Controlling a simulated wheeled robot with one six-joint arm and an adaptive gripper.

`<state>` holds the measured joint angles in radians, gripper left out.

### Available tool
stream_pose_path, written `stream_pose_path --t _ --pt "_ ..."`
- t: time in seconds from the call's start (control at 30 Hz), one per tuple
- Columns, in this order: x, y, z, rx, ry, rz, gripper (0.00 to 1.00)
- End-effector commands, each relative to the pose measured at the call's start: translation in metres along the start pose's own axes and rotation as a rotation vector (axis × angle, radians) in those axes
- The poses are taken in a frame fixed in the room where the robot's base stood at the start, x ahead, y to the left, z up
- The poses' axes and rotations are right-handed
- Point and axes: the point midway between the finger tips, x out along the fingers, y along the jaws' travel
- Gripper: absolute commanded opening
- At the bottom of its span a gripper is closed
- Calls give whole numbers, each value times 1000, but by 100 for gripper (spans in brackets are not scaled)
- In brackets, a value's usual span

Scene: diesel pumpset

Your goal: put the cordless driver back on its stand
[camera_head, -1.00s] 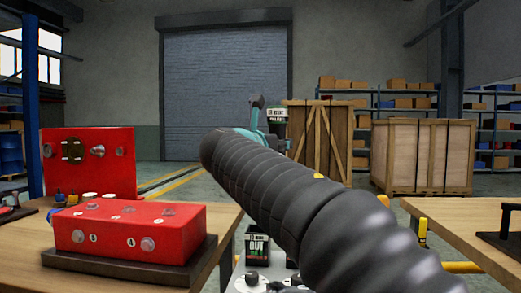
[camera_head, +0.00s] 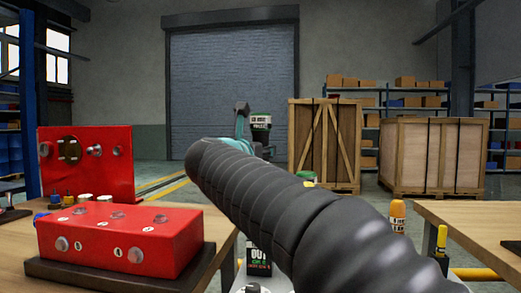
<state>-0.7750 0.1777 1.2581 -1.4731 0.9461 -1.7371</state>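My ribbed black arm crosses the view from the lower right to the middle. Past its end a teal part (camera_head: 237,144) shows, with a dark grey piece (camera_head: 241,108) standing up from it. A dark cylinder with a green and white label (camera_head: 260,128) shows just right of it. I cannot tell whether these belong to the cordless driver or to my arm. My gripper's fingers cannot be made out, and the arm hides much of that area. I cannot pick out the driver's stand.
A wooden bench (camera_head: 205,215) at left carries a red block (camera_head: 120,238) on a dark base and a red upright panel (camera_head: 88,165). Another bench (camera_head: 470,220) is at right, near an orange-topped bottle (camera_head: 397,215) and a yellow marker-like item (camera_head: 441,240). Crates (camera_head: 432,155) stand behind.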

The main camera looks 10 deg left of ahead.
Motion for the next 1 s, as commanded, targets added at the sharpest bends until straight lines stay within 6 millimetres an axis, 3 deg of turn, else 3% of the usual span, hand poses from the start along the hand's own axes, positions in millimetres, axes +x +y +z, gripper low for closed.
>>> stream_pose_path --t 1.0 --pt "0 -1 -92 1 -1 -1 0"
